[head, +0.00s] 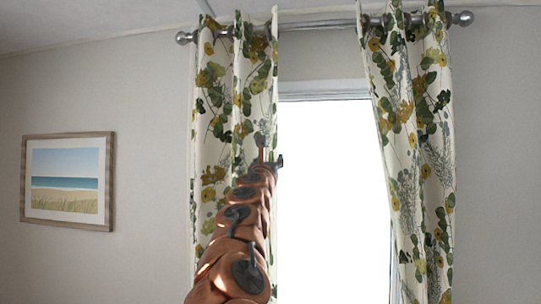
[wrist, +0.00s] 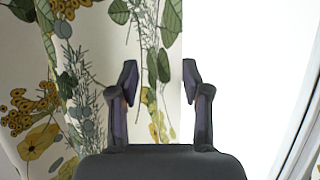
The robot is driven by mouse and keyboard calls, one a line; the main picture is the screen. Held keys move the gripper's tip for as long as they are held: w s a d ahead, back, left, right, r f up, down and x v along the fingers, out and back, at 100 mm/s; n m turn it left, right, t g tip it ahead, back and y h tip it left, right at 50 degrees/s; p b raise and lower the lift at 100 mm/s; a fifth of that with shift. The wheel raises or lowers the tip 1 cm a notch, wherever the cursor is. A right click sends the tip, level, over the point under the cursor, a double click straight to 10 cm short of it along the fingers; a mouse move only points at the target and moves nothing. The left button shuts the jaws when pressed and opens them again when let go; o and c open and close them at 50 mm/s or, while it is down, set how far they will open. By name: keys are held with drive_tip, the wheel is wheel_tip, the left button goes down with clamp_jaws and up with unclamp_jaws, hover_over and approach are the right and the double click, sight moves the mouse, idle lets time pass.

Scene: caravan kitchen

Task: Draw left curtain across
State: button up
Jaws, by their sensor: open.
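The left curtain (head: 215,110) hangs from the rod at the left side of the window, white with green and mustard leaf and flower print. It is bunched in folds, and its right edge lies along the bright glass. My gripper (head: 268,158) is raised in front of this curtain, close to its right edge. In the wrist view, my gripper (wrist: 158,75) is open, and the left curtain (wrist: 95,70) shows behind and between the fingers. The curtain's edge runs near the right finger. I cannot tell whether a finger touches the cloth. My arm hides the lower part of the curtain.
The right curtain (head: 412,130) hangs at the window's right side. A metal rod (head: 318,23) with round ends spans the top. The bright window (head: 325,190) lies uncovered between the curtains. A framed beach picture (head: 68,180) hangs on the left wall.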

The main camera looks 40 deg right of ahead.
drive_tip(key=shift+p+x, duration=0.3)
drive_tip(key=shift+x, duration=0.5)
drive_tip(key=shift+c, duration=0.3)
clamp_jaws()
